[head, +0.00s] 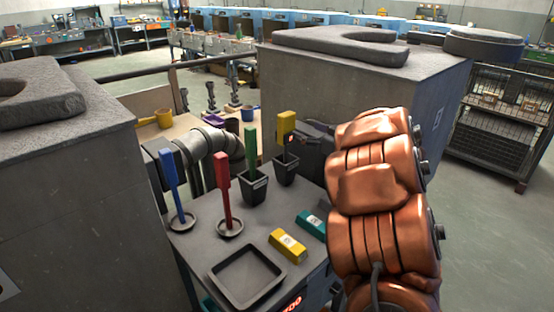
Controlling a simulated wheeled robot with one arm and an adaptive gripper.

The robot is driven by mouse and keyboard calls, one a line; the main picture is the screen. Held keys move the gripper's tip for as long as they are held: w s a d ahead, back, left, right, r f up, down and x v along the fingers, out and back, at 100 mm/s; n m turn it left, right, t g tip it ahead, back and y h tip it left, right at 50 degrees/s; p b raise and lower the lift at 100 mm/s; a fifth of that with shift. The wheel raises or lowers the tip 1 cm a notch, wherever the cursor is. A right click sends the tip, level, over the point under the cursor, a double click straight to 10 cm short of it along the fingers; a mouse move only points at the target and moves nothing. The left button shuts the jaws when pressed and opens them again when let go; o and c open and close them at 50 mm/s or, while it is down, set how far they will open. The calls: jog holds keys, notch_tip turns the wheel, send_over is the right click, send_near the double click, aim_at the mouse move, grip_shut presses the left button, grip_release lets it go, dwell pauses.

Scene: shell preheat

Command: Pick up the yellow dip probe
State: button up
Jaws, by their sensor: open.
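The yellow dip probe (286,122) stands upright in a small black square cup (286,172) at the back of the grey table. Its yellow handle shows above the cup, and its lower part is partly hidden. My gripper (299,139), dark and partly hidden behind my copper-coloured arm, is at the right side of the yellow handle, at its lower end. It is open. The frame does not clearly show whether the fingers are around the handle or only beside it.
A green probe (250,148) stands in another cup (254,188) to the left. Red (222,180) and blue (169,170) probes stand in round dishes. A yellow block (288,245), a teal block (311,224) and an empty tray (222,272) lie in front. Large grey blocks flank the table.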

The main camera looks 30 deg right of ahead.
aim_at(290, 126)
jog(key=shift+w+a+f+y, duration=0.1)
jog(key=shift+w+a+y, duration=0.2)
jog(key=shift+w+a, duration=0.1)
jog(key=shift+a+x, duration=0.15)
jog(key=shift+x, duration=0.55)
jog(key=shift+a+x, duration=0.15)
jog(key=shift+x, duration=0.55)
jog(key=x, duration=0.4)
jog(key=shift+w+a+p, duration=0.1)
jog(key=shift+a+p, duration=0.05)
jog(key=shift+p, duration=0.2)
jog(key=c, duration=1.3)
